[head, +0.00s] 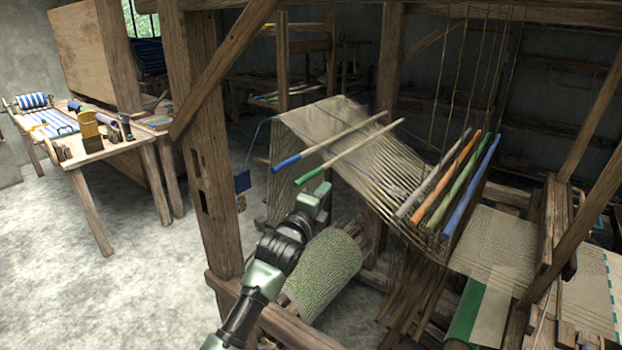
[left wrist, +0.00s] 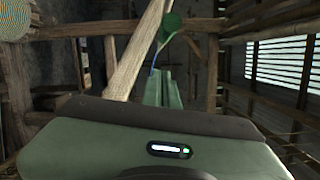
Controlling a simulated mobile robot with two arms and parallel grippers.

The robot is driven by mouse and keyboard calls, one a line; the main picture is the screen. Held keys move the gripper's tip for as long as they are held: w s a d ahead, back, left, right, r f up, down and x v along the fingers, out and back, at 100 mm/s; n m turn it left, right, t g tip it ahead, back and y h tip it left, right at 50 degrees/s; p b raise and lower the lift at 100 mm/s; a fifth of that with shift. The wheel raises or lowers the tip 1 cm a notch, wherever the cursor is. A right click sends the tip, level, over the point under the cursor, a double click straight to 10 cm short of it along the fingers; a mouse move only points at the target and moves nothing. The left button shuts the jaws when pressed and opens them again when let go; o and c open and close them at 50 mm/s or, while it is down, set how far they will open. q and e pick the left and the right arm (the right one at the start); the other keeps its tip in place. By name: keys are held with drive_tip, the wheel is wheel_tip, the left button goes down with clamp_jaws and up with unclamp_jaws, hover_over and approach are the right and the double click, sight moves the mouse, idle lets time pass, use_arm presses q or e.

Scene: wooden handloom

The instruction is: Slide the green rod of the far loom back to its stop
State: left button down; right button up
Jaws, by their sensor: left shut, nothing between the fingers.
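A pale rod with a green near end (head: 312,175) lies slanted across the warp threads of the loom. A similar rod with a blue near end (head: 287,164) lies alongside it, to its left. My left gripper (head: 322,190) is shut and empty, just below and beside the green end in the head view. I cannot tell whether it touches the rod. In the left wrist view the closed fingers (left wrist: 166,88) point ahead, and the round green end (left wrist: 172,21) shows beyond and above their tips. My right gripper is in neither view.
Orange, green and blue rods (head: 458,185) and a pale one lie across the warp farther right. A thick wooden post (head: 212,170) stands left of my arm. A woven roll (head: 325,270) sits just below it. A table with tools (head: 85,145) stands at the left; floor between is clear.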

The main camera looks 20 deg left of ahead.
sight(320, 172)
use_arm(q)
drive_tip(key=a, duration=0.1)
drive_tip(key=w+a+p, duration=0.1)
drive_tip(key=a, duration=0.1)
drive_tip(key=shift+w+a+r+p, duration=0.3)
drive_tip(key=shift+a+r+p, duration=0.05)
drive_tip(key=shift+a+p, duration=0.05)
drive_tip(key=a, duration=0.1)
drive_tip(key=w+a+r, duration=0.1)
drive_tip(key=a, duration=0.2)
drive_tip(key=shift+w+r+b, duration=0.25)
drive_tip(key=shift+r+b, duration=0.05)
drive_tip(key=shift+b, duration=0.05)
drive_tip(key=shift+f, duration=0.1)
